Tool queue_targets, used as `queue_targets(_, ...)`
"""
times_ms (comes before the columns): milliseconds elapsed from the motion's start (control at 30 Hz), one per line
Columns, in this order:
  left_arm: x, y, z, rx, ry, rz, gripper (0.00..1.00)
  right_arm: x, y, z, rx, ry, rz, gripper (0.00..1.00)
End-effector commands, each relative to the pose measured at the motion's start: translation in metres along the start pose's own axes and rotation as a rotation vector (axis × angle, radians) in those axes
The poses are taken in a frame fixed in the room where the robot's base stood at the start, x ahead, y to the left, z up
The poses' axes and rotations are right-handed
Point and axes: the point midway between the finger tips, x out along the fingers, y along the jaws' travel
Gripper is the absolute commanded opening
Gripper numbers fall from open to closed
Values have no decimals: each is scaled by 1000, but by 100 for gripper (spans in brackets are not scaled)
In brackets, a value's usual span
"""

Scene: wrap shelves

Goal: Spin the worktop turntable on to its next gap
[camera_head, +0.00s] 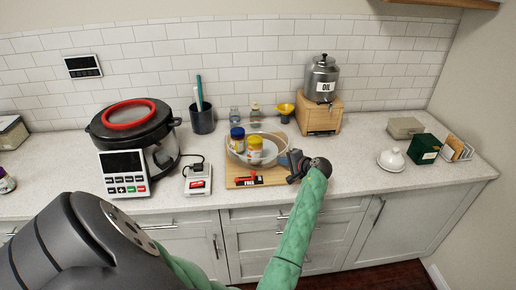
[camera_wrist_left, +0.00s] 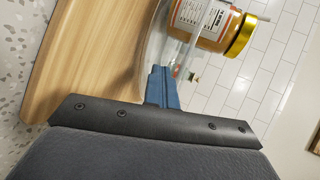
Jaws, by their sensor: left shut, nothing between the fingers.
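The turntable (camera_head: 270,163) is a clear, round, low-walled tray on a wooden board (camera_head: 278,178) on the worktop. It holds a jar with a blue lid (camera_head: 237,138) and a jar with a yellow lid (camera_head: 255,142). My left gripper (camera_head: 290,160) is at the turntable's right side, shut and empty. In the left wrist view its blue fingertips (camera_wrist_left: 163,88) are close together beside the clear wall, near a jar with a gold lid (camera_wrist_left: 205,22). I cannot tell whether they touch the wall. My right gripper is not in view.
A red pointer and label (camera_head: 248,181) sit at the board's front. A cooker (camera_head: 135,125) and a small scale-like device (camera_head: 197,178) stand left. An oil can (camera_head: 321,78) stands on a wooden stand behind. A white dish (camera_head: 392,160) and green box (camera_head: 426,149) are right.

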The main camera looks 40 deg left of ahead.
Motion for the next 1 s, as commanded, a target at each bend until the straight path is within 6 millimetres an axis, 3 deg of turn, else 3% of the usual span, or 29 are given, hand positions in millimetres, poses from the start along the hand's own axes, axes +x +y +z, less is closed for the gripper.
queue_targets(600,1,-2,23,0,0,-1,0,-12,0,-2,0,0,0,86)
queue_targets(1000,1,-1,24,0,0,-1,0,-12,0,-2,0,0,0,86)
